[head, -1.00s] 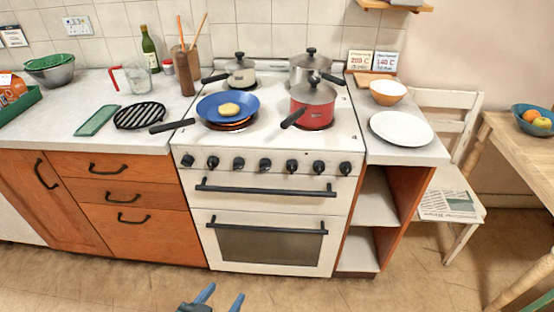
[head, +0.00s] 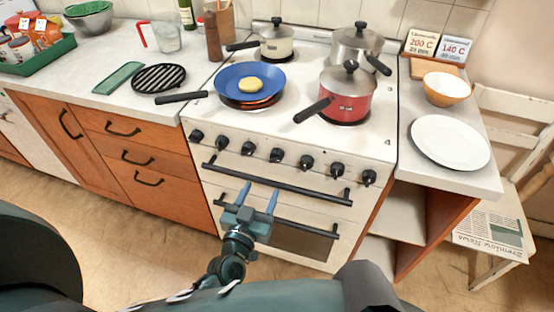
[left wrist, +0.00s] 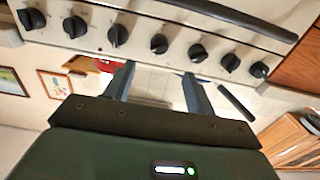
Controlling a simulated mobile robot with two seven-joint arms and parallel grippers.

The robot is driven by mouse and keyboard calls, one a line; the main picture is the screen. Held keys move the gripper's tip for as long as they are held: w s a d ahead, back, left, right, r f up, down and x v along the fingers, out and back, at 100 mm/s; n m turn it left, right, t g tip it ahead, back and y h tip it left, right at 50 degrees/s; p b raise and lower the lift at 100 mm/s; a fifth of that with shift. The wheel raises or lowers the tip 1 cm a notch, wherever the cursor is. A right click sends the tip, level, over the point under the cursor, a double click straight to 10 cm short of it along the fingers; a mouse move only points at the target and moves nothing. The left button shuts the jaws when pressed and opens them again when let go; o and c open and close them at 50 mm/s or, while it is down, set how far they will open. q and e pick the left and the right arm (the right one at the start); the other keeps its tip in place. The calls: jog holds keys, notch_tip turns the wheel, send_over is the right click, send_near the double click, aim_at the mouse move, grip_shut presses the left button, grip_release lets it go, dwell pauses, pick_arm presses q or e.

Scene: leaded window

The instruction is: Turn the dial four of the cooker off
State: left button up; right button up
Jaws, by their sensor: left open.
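The white cooker (head: 300,131) has a row of several black dials on its front panel. The middle dial (head: 276,155) also shows in the left wrist view (left wrist: 159,43). I cannot read which dial is number four; a small "4" shows on the hob's front right. My left gripper (head: 259,188) is open and empty, in front of the upper oven handle and below the dials in the head view. In the left wrist view its two fingers (left wrist: 158,72) point at the dial row, apart from it. My right gripper is not in view.
A blue frying pan (head: 249,80) sits over a glowing ring. A red pot (head: 347,97) and two other pots stand on the hob; handles stick out. The upper oven handle (head: 275,182) juts out below the dials. A white plate (head: 449,142) lies on the right counter.

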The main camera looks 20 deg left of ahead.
aim_at(274, 161)
pick_arm(q)
jog(key=w, duration=1.1)
jog(key=shift+d+b, duration=0.25)
jog(key=shift+b, duration=0.05)
jog(key=c, duration=1)
